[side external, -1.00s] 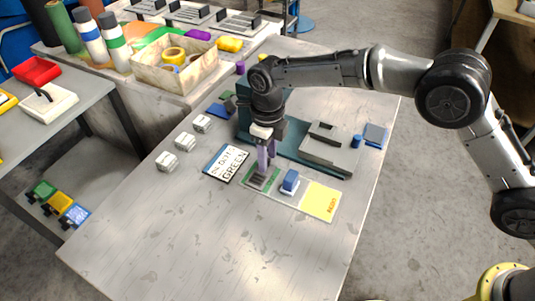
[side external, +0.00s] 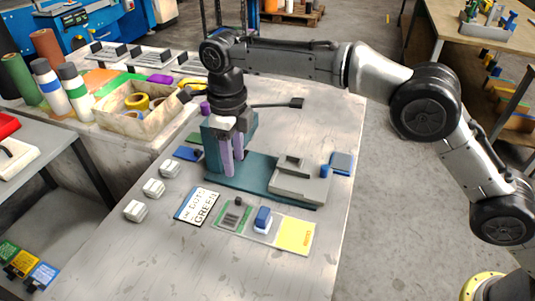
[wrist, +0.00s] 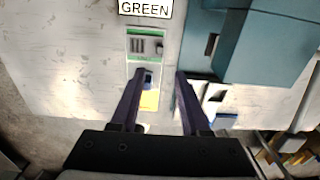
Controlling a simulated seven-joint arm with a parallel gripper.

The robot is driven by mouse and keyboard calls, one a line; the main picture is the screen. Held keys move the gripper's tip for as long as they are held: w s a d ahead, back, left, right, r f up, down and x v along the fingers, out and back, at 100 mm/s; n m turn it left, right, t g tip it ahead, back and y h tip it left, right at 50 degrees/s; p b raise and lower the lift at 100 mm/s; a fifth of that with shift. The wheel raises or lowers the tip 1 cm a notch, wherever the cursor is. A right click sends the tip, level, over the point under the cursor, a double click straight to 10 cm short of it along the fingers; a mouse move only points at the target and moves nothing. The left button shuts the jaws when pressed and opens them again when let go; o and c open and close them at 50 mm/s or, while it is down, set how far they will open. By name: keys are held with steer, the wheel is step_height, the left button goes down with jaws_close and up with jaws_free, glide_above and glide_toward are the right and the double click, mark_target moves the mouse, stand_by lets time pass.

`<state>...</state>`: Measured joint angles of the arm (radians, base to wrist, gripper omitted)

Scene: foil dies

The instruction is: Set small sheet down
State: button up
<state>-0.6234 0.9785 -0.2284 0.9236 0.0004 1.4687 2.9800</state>
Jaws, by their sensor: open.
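My gripper (side external: 232,168) has two purple fingers pointing down, apart and empty, above the teal base. In the wrist view its fingertips (wrist: 160,74) stand apart with nothing between them. A layout strip (side external: 246,230) lies on the table with green, pale and yellow parts. A grey striped plate (side external: 232,217) lies on its green part, with a small dark knob (side external: 238,201) at its far edge. A blue block on a white base (side external: 263,218) stands on the pale part. The yellow part (side external: 295,234) is bare. I cannot tell which piece is the small sheet.
A card reading GREEN (side external: 197,206) lies left of the strip. The teal press base (side external: 240,174) carries a grey block (side external: 300,181). Several white-grey blocks (side external: 153,188) line the left. A blue pad (side external: 341,163) lies at right. The front table is clear.

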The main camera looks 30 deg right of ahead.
steer(key=s+d+r+n+t, duration=0.1)
steer(key=s+d+r+n, duration=0.1)
steer(key=d+r+n, duration=0.35)
steer(key=s+d+r+n+t, duration=0.1)
steer(key=s+d+r+n, duration=0.2)
steer(key=d+r, duration=0.55)
steer(key=s+d+r+n+t, duration=0.1)
steer(key=s+d+n, duration=0.7)
steer(key=s+d, duration=0.3)
steer(key=s+d+f+n+t, duration=0.1)
steer(key=s+d+f+n, duration=0.2)
steer(key=s, duration=0.5)
steer(key=s+d+f+n+t, duration=0.1)
steer(key=s+d+f+n, duration=0.3)
steer(key=s+d+n, duration=0.2)
steer(key=shift+s+d+f+n+t, duration=0.3)
steer(key=shift+s+n, duration=0.45)
steer(key=shift+s, duration=0.1)
